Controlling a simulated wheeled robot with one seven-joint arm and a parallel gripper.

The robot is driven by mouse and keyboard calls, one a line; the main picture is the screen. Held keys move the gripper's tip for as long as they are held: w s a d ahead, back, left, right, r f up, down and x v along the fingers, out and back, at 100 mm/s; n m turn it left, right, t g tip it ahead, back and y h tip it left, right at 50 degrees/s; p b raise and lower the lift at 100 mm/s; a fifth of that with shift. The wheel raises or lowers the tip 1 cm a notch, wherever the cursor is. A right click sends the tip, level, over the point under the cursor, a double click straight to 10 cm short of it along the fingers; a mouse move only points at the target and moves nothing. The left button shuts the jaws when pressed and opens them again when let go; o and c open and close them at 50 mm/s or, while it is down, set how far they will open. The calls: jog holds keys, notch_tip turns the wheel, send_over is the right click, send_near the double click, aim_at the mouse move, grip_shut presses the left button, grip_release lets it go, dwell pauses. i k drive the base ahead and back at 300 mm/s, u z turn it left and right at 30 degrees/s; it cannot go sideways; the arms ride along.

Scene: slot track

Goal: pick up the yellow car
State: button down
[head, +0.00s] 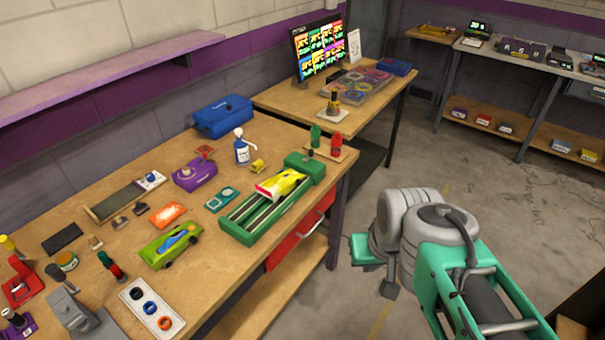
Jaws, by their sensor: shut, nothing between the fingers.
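The yellow car (283,184), with a white and red patch, sits on the green slot track (248,236) near the right end of the near bench. The track has dark lanes and a raised green block at its far end. My gripper (389,288) seems to show only in part, low below my arm's grey joints, right of the bench and over the floor. It is shut and empty, well apart from the car. The joints hide most of it, and its fingers are hard to make out.
A green car with blue (171,245) stands left of the track. A tiny yellow item (258,166), a spray bottle (242,150) and red and green bottles (337,141) stand near the track's far end. Open floor lies right of the bench (240,296).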

aim_at(275, 188)
jog(key=u, duration=0.15)
jog(key=i, duration=0.85)
jog(key=u, duration=0.6)
